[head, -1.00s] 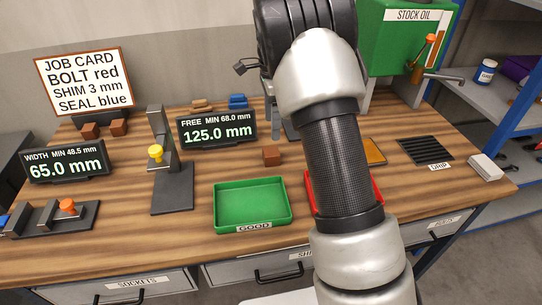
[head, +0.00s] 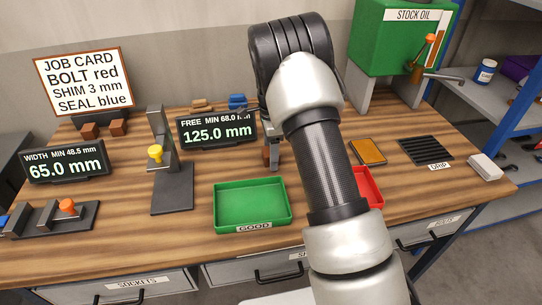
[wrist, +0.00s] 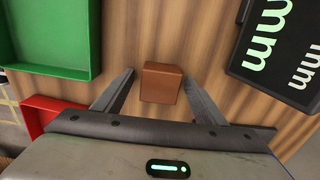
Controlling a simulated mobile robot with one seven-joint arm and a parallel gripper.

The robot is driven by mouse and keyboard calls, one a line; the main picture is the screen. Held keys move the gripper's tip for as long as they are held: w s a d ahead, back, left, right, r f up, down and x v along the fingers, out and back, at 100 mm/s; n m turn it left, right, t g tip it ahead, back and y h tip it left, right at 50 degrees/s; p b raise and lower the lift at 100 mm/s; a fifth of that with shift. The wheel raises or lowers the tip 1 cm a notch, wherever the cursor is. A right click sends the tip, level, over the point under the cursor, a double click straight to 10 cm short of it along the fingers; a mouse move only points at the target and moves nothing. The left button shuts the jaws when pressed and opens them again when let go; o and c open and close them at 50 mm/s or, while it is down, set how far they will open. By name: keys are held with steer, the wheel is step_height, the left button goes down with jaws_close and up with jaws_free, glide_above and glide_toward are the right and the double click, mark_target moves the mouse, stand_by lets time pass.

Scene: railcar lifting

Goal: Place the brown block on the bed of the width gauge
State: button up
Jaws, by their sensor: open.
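The brown block (wrist: 160,83) stands on the wooden bench between the two spread fingers of my gripper (wrist: 158,74) in the wrist view, with a gap visible on each side. In the head view the block (head: 266,155) is partly hidden behind a finger of my gripper (head: 273,155). My gripper is open and empty. The width gauge (head: 58,218) lies at the front left of the bench, a dark base with low upright jaws and an orange knob (head: 67,205). Its display (head: 66,166) reads 65.0 mm. No block shows on its bed.
A tall gauge with a yellow knob (head: 155,152) and a green tray (head: 252,206) stand between my gripper and the width gauge. The 125.0 mm display (head: 217,130) is close left of my gripper. A red tray (head: 369,188) is partly behind my arm.

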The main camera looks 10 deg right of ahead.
steer(key=shift+r, duration=0.1)
steer(key=c, duration=1.3)
